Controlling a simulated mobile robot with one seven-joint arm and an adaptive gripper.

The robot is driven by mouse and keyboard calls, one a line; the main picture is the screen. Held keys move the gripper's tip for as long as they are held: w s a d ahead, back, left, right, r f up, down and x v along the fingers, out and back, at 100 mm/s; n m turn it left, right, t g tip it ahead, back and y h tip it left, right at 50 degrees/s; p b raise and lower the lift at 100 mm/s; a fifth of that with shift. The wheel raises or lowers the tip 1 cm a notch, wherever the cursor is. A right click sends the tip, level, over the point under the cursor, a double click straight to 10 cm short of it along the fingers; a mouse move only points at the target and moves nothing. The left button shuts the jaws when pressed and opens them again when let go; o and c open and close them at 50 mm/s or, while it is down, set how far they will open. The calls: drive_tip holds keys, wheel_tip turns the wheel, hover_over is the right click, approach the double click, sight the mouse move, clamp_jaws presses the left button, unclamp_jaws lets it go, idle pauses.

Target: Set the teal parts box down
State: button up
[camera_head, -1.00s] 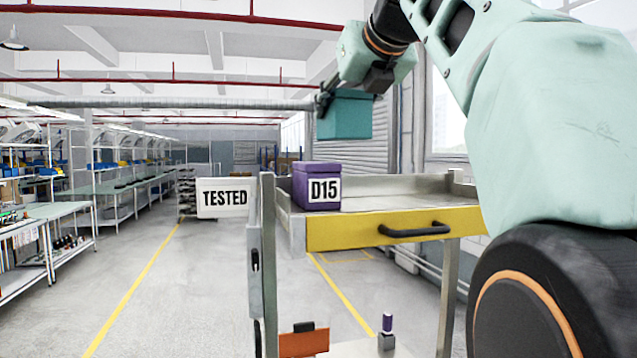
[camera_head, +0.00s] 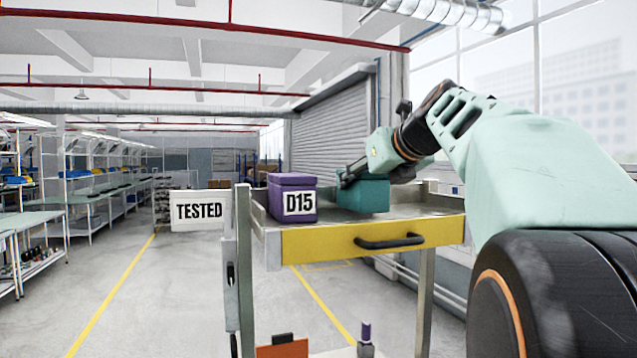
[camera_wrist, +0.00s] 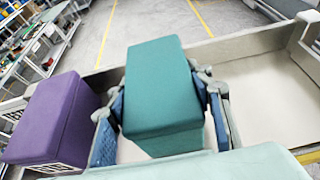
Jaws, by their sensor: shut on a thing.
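The teal parts box (camera_head: 362,196) is at the cart's top tray, to the right of the purple box. My gripper (camera_head: 350,180) is shut on it. In the wrist view the teal box (camera_wrist: 160,88) sits between the two fingers of my gripper (camera_wrist: 160,115), one on each side. The box looks upright and at tray height; I cannot tell whether its bottom touches the tray. The purple box (camera_head: 292,197) labelled D15 stands on the left of the tray; it also shows in the wrist view (camera_wrist: 55,118), with a gap between it and the teal box.
The cart tray (camera_head: 425,208) has a raised rim and a yellow front (camera_head: 330,243) with a black handle. Bare tray lies right of the teal box in the wrist view (camera_wrist: 262,100). A white TESTED sign (camera_head: 200,211) stands beyond, on the left.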

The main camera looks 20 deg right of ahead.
drive_tip(key=shift+f, duration=0.2)
drive_tip(key=shift+f, duration=0.1)
drive_tip(key=o, duration=1.4)
drive_tip(key=shift+f, duration=0.1)
drive_tip(key=shift+o, duration=0.2)
